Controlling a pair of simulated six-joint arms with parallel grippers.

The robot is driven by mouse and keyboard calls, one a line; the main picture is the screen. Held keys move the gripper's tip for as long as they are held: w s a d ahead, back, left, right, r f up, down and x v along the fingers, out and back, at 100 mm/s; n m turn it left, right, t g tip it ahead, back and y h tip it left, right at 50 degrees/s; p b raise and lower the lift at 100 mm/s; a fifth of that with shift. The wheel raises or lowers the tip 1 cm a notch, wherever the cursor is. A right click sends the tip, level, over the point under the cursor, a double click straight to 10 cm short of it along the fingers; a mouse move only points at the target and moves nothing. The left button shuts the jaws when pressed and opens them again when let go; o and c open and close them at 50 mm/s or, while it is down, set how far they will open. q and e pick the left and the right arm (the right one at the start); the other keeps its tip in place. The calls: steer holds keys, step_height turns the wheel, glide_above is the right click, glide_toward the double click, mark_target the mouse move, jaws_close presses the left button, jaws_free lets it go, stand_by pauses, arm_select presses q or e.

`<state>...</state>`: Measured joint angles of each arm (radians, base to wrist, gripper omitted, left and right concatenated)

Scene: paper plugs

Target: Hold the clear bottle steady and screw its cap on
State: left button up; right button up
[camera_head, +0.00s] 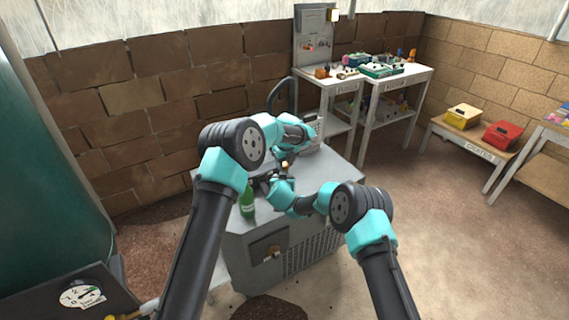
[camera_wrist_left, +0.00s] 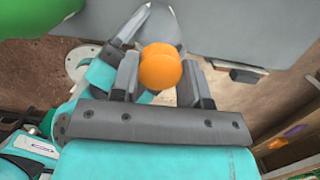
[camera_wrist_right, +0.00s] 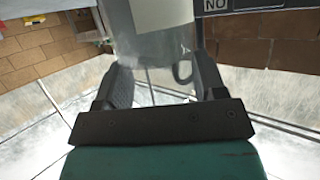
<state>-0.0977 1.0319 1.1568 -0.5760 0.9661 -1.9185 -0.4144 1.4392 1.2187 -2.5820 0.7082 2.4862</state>
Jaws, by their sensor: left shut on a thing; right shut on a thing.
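The orange round cap (camera_wrist_left: 160,68) sits between the fingers of my left gripper (camera_wrist_left: 160,85), which is shut on it. In the head view my left gripper (camera_head: 285,158) is low over the grey cabinet, its fingers small. My right gripper (camera_wrist_right: 160,88) is shut on the clear bottle (camera_wrist_right: 165,48), a see-through grey cylinder with a white label. In the head view my right gripper (camera_head: 264,183) is close to the left one, and the bottle is hard to make out. Whether the cap touches the bottle's neck is hidden.
A green bottle (camera_head: 246,204) stands on the grey cabinet (camera_head: 232,218) near its front left corner, close to my right gripper. White tables (camera_head: 345,82) with small items stand at the back. A low bench (camera_head: 455,137) holds yellow and red crates.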

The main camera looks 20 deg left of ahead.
arm_select(q)
steer(key=shift+s+f, duration=0.1)
steer(key=shift+f, duration=0.75)
arm_select(e)
steer(key=shift+r, duration=0.1)
